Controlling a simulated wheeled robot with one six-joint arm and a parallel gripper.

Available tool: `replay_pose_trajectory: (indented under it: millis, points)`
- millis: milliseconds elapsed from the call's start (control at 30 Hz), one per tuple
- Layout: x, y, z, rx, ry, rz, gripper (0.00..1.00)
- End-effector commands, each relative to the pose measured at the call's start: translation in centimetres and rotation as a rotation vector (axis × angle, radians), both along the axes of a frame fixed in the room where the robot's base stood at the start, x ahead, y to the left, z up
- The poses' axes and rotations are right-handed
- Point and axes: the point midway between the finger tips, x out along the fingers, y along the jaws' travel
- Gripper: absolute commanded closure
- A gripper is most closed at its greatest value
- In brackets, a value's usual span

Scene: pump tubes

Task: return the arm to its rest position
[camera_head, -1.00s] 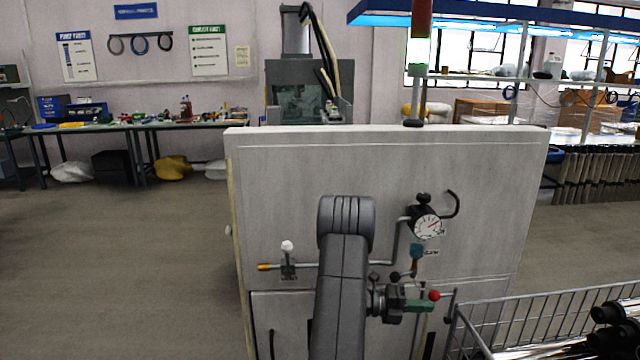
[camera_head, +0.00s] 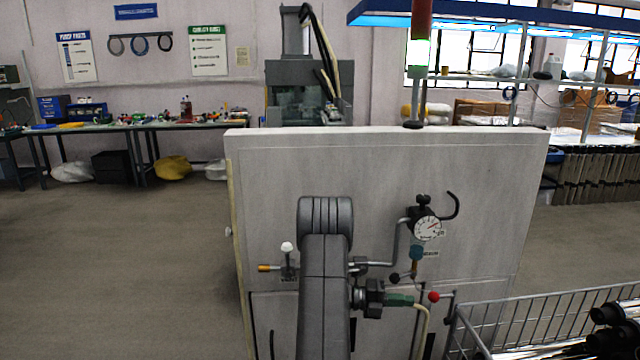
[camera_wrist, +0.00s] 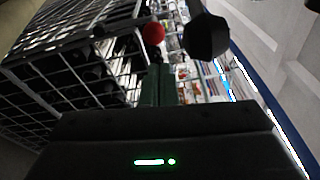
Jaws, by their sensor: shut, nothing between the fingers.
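My arm (camera_head: 323,285) rises in front of the pale panel in the head view. My gripper (camera_head: 410,301) extends to the right from its end, with green fingers that are shut and empty. The fingertips are close to the red ball knob (camera_head: 433,296) on the panel; whether they touch it I cannot tell. In the wrist view, the shut green fingers (camera_wrist: 158,80) stand upright in the middle. The red knob (camera_wrist: 153,33) appears just beyond their tips, and a dark faceted knob (camera_wrist: 207,37) is to the right.
The panel (camera_head: 280,180) carries a pressure gauge (camera_head: 427,228), pipes and a white-knobbed lever (camera_head: 287,247). A wire cart (camera_head: 540,318) with dark and shiny tubes stands at the lower right. A workbench (camera_head: 130,127) is at the back left. The floor at left is clear.

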Motion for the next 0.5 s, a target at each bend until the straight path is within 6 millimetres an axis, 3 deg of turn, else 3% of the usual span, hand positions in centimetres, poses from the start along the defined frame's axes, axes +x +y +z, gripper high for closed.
replay_pose_trajectory:
  millis: [167, 500]
  points:
    - [-0.5, -3.7, -0.1, 0.0, -0.001, -0.004, 1.0]
    - [-5.3, -7.8, -2.9, 0.012, -0.143, -0.001, 1.0]
